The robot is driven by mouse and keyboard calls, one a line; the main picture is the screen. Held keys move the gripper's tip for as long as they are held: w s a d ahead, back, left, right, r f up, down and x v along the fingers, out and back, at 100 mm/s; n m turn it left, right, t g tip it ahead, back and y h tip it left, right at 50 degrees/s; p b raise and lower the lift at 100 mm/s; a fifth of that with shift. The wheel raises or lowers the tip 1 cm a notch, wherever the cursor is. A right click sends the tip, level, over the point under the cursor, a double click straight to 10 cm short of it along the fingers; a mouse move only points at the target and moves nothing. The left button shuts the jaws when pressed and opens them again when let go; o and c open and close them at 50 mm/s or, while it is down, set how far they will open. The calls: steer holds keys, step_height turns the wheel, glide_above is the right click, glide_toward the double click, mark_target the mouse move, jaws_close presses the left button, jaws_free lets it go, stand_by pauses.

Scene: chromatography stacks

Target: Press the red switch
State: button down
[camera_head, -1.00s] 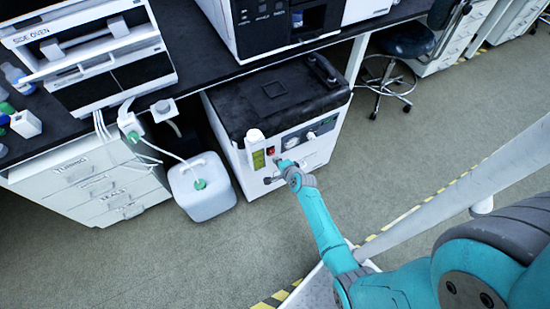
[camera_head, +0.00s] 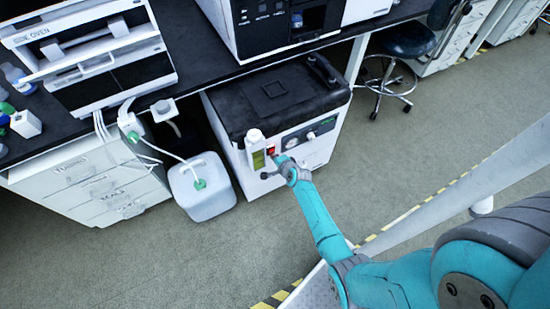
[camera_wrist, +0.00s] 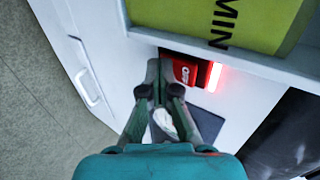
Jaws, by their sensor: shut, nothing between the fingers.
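The red switch (camera_head: 271,150) is on the front of a white machine with a black top (camera_head: 322,147), right of a yellow-green label. In the wrist view the red switch (camera_wrist: 187,72) has white lettering, and a bright red glow shows along its right side. My gripper (camera_wrist: 164,68) is shut and empty. Its fingertips are at the lower left edge of the switch and overlap it in the picture; I cannot tell whether they touch it. In the head view my gripper (camera_head: 278,158) is at the machine's front, just below right of the switch.
A yellow-green label (camera_wrist: 222,18) on a ledge juts out beside the switch. A white jug (camera_head: 201,188) stands on the floor left of the machine. A stool (camera_head: 390,70) is at the back right. Open floor lies in front of the machine.

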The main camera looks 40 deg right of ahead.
steer(key=shift+r, duration=0.2)
steer(key=shift+r, duration=0.65)
steer(key=shift+s, duration=0.1)
